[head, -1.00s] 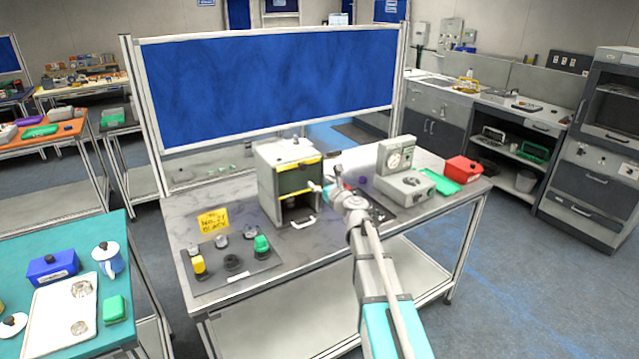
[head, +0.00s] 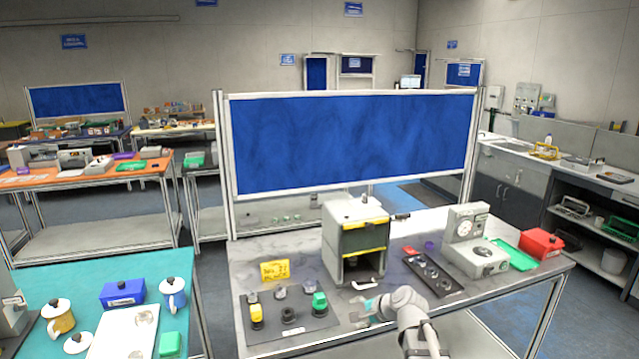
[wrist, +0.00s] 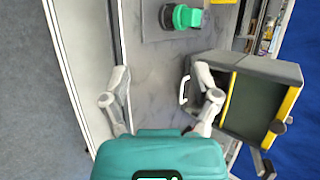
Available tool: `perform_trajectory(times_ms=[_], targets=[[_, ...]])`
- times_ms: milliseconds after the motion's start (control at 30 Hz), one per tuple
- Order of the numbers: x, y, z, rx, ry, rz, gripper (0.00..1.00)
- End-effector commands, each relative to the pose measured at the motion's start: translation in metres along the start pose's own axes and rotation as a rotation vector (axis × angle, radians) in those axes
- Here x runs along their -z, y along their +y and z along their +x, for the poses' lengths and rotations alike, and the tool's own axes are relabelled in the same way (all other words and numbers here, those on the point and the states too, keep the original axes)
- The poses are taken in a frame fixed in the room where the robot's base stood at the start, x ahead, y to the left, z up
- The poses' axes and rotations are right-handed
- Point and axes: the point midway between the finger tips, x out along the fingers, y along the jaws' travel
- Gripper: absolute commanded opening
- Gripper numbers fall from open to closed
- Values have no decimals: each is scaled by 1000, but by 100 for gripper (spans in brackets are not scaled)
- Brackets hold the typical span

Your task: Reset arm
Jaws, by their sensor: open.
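My gripper (head: 366,310) is open and empty over the front edge of the grey workbench (head: 270,250). In the wrist view its two fingers (wrist: 163,98) are spread wide, with bare bench top and the bench's front edge between and beyond them. The small cabinet (head: 357,240), with yellow strips and a white handle, stands behind the gripper; it also shows in the wrist view (wrist: 262,100), close to one finger. I cannot tell whether they touch. My arm reaches in from the bottom of the head view.
A dark mat (head: 270,325) with yellow, black and green-topped pieces lies left of the gripper. A black tray (head: 440,278), a dial gauge device (head: 475,245) and a red box (head: 541,244) stand to the right. A blue panel (head: 350,143) rises behind. A teal table (head: 60,280) is at left.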

Motion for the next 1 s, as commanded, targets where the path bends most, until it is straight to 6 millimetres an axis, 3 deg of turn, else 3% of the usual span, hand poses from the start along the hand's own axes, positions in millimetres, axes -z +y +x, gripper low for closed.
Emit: perform_trajectory(times_ms=[33,300,500,700,1000], targets=[[-10,18,-4,-68,-2,-91,79],[-33,103,-32,-458,-63,-561,79],[-40,153,-65,-722,-156,-820,79],[-42,176,-87,-869,-226,-943,79],[-42,179,-91,-898,-241,-965,79]])
